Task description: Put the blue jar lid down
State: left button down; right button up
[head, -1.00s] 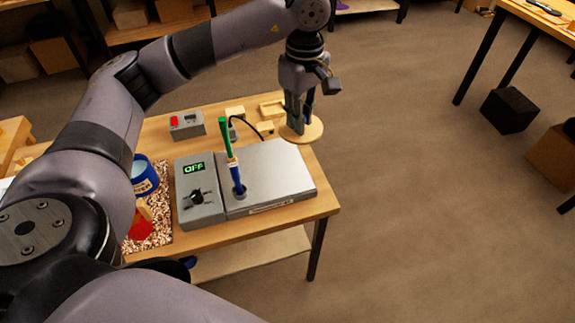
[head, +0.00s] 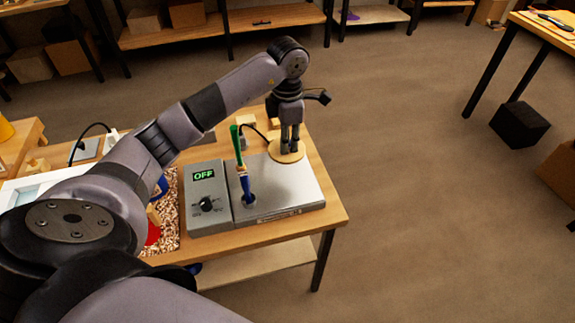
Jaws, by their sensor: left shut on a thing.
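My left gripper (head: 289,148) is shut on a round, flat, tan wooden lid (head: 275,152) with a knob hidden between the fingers. The lid is level and shows over the back right corner of the grey hotplate-like box's metal top (head: 290,190). I cannot tell whether it touches anything below. The blue jar (head: 160,188) stands to the left on a speckled mat (head: 168,238), mostly hidden behind my left arm. My right gripper is not in view.
The box's display reads OFF (head: 203,175). A small wooden block (head: 247,121) lies behind it. The bench's right edge drops to open floor.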

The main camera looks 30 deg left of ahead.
pick_arm(q)
send_over(287, 176)
notch_tip(287, 176, down, 5)
jog(key=shift+w+p, duration=0.1)
jog(key=shift+p, duration=0.25)
jog(key=shift+f, duration=0.5)
notch_tip(287, 176, down, 4)
jog(key=shift+r+p, duration=0.1)
jog(key=shift+p, duration=0.25)
jog(key=shift+f, duration=0.3)
jog(key=c, duration=1.5)
grip_release()
jog(key=shift+r, duration=0.1)
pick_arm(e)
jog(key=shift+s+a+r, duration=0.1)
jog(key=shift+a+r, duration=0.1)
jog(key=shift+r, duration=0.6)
